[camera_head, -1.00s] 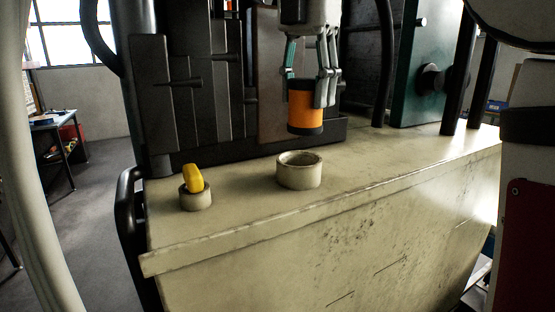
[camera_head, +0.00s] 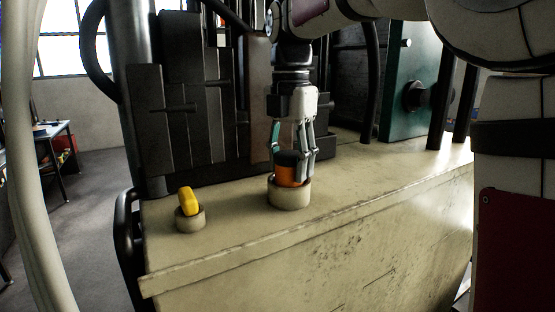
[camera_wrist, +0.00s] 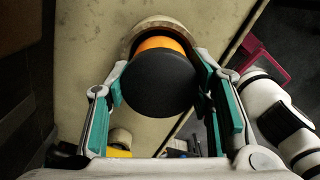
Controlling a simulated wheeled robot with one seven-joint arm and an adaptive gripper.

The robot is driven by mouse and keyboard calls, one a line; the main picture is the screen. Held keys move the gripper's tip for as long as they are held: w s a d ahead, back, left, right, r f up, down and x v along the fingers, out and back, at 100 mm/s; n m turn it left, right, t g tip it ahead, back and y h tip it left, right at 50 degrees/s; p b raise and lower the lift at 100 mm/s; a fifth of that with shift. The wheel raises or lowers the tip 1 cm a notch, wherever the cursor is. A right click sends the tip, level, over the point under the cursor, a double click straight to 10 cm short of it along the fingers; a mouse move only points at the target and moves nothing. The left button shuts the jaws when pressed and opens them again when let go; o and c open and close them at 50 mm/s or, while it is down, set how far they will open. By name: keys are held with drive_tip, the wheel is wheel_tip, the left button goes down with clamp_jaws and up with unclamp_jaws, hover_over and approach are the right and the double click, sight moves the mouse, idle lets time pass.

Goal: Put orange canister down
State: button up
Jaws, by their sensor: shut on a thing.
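The orange canister (camera_head: 288,176) has a dark top and stands upright, with its lower part inside the larger round beige pot (camera_head: 290,196). My gripper (camera_head: 293,178) is shut on the canister from above, its fingers on either side. In the wrist view the canister's dark round top (camera_wrist: 160,82) lies between my gripper's teal-padded fingers (camera_wrist: 165,95). A band of orange and the pot's rim (camera_wrist: 150,24) show behind it. The pot's inside is hidden, so I cannot tell whether the canister touches its bottom.
A smaller beige pot (camera_head: 190,219) holding a yellow object (camera_head: 189,200) stands to the left on the same worn beige counter (camera_head: 350,205). Dark panels (camera_head: 185,125) rise close behind. The counter is clear to the right of the larger pot.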

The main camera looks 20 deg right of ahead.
drive_tip(key=shift+f, duration=0.2)
drive_tip(key=o, duration=1.3)
drive_tip(key=r+b, duration=0.1)
drive_tip(key=r, duration=0.4)
drive_tip(key=r+b, duration=0.2)
drive_tip(key=r, duration=0.3)
drive_tip(key=shift+w+r, duration=0.2)
drive_tip(key=shift+r, duration=0.05)
drive_tip(key=shift+s+r, duration=0.15)
drive_tip(key=shift+r, duration=0.7)
